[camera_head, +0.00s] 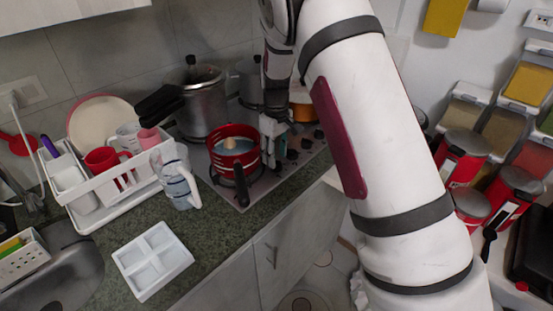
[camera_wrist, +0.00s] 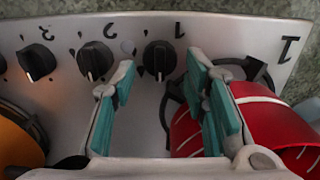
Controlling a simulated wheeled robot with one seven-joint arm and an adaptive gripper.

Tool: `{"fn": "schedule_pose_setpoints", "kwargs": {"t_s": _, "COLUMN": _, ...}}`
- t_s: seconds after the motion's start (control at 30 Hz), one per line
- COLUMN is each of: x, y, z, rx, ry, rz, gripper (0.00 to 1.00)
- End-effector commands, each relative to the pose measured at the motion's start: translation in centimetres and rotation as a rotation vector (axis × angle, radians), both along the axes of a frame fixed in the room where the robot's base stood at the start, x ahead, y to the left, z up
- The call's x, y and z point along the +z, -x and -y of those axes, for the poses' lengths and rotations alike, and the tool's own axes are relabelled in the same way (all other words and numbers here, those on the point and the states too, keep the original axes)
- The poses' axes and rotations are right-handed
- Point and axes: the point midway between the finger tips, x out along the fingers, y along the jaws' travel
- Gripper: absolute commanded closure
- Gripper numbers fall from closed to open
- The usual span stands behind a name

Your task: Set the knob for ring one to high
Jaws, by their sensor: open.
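The knob for ring one (camera_wrist: 159,58) is black, on the pale cooktop panel (camera_wrist: 140,22). Its grip bar points roughly along the fingers, and an upside-down 1 is printed beside it. My gripper (camera_wrist: 157,88) is open, with teal finger pads on either side of this knob in the picture; I cannot tell whether they touch it. Knob two (camera_wrist: 95,60) lies left of the left finger, and knob three (camera_wrist: 37,62) is farther left. In the head view my gripper (camera_head: 274,128) is over the cooktop's front edge, beside the red pot, and partly hides the knobs.
A red pot (camera_head: 222,160) stands close to my gripper, its black handle (camera_head: 241,187) reaching over the front edge. A steel pressure cooker (camera_head: 200,103) and an orange pot (camera_head: 302,109) stand behind. A glass jug (camera_head: 178,180) and a dish rack (camera_head: 90,205) are left.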

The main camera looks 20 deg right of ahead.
Motion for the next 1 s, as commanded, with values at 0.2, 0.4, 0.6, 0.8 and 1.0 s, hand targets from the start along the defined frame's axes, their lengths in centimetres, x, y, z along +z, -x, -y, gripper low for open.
{"fn": "schedule_pose_setpoints", "kwargs": {"t_s": 0.2, "x": -2.2, "y": 0.0, "z": 0.0, "rx": -0.001, "ry": 0.0, "rz": 0.0, "gripper": 0.59}}
{"fn": "schedule_pose_setpoints", "kwargs": {"t_s": 0.4, "x": -2.6, "y": 0.0, "z": 0.0, "rx": 0.0, "ry": 0.0, "rz": 0.001, "gripper": 0.59}}
{"fn": "schedule_pose_setpoints", "kwargs": {"t_s": 0.6, "x": -2.6, "y": 0.0, "z": 0.0, "rx": 0.0, "ry": 0.0, "rz": 0.001, "gripper": 0.68}}
{"fn": "schedule_pose_setpoints", "kwargs": {"t_s": 0.8, "x": -2.6, "y": 0.0, "z": 0.0, "rx": 0.0, "ry": 0.0, "rz": 0.001, "gripper": 0.97}}
{"fn": "schedule_pose_setpoints", "kwargs": {"t_s": 1.0, "x": -2.6, "y": -0.1, "z": 0.0, "rx": -0.072, "ry": 0.0, "rz": 0.001, "gripper": 0.97}}
